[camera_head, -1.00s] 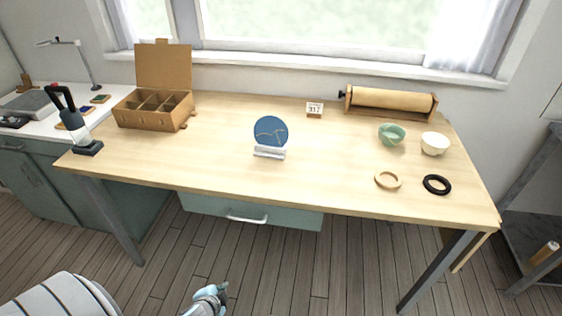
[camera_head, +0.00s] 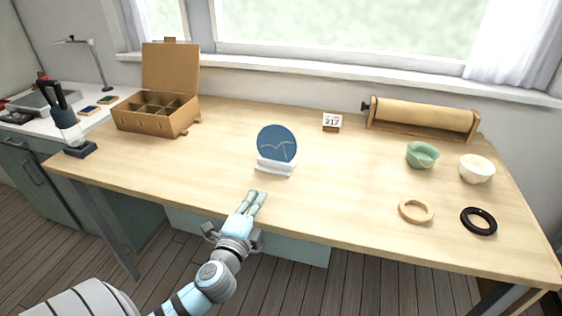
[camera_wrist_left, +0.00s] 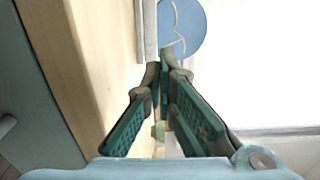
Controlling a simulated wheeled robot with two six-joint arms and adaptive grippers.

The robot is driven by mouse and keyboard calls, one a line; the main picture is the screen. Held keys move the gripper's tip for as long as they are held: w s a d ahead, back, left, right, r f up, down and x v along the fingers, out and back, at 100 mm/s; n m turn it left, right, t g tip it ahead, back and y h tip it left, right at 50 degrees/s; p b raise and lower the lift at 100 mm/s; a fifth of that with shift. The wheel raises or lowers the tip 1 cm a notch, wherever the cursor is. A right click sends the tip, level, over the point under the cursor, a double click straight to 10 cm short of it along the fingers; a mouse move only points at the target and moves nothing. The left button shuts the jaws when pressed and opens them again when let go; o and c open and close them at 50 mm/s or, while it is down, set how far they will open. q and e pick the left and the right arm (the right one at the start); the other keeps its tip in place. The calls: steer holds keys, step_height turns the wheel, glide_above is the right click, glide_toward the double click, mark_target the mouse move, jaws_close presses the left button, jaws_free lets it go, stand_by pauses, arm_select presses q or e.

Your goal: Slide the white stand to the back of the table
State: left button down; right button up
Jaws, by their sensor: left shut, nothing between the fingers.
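The white stand (camera_head: 276,168) is near the middle of the wooden table (camera_head: 340,185), holding an upright blue disc (camera_head: 277,143) with gold seams. In the left wrist view the stand (camera_wrist_left: 148,28) and the blue disc (camera_wrist_left: 182,27) show at the top, beyond the fingertips. My left gripper (camera_head: 257,196) is shut and empty over the table's front part. It is a little in front of the stand and slightly to its left in the head view. Its fingers (camera_wrist_left: 165,68) meet in the left wrist view. My right gripper is not in view.
A small calendar block (camera_head: 332,123) stands behind and right of the stand. An open compartment box (camera_head: 157,112) is at the back left, a paper roll holder (camera_head: 422,118) at the back right. Bowls (camera_head: 422,155) and rings (camera_head: 416,211) are on the right. Table behind the stand is clear.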

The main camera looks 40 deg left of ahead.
arm_select(q)
steer(key=shift+w, duration=0.35)
steer(key=shift+w+a+r, duration=0.15)
steer(key=shift+w+a, duration=0.05)
steer(key=shift+w, duration=0.1)
steer(key=x, duration=0.2)
steer(key=shift+w+a+r, duration=0.15)
steer(key=shift+w+a, duration=0.1)
steer(key=shift+w, duration=0.05)
steer(key=b+x, duration=0.1)
steer(key=x, duration=0.8)
steer(key=shift+w, duration=0.2)
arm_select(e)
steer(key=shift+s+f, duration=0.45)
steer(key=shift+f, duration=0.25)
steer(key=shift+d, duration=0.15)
